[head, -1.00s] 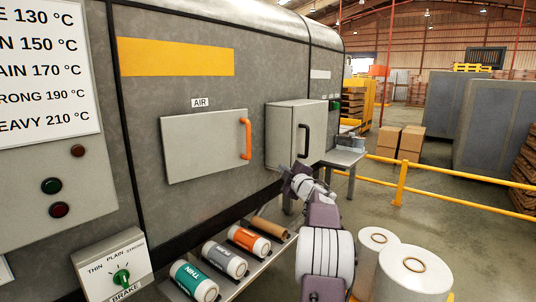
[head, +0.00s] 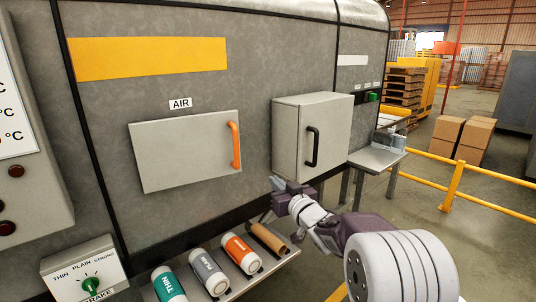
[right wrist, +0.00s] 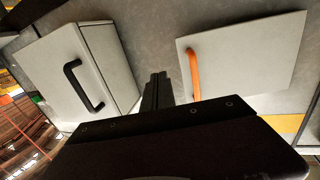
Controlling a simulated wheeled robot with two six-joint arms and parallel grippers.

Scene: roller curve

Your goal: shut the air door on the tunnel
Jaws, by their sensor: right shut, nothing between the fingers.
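The air door (head: 185,155) is a pale grey panel under the AIR label (head: 180,103) on the tunnel's side, with an upright orange handle (head: 235,145) near its right edge. I cannot tell whether it stands slightly off the wall. My right gripper (head: 274,188) is shut and empty, below and right of the handle, apart from the door. In the right wrist view, its narrow closed fingers (right wrist: 157,90) point at the wall between the orange handle (right wrist: 194,73) and a grey box. My left gripper is out of view.
The grey box (head: 298,140) with a black handle (head: 311,146) juts from the wall right of the air door. A shelf of rolls (head: 238,252) runs below. A brake box (head: 85,270) stands at lower left, and a side table (head: 375,158) and yellow rail (head: 452,187) at right.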

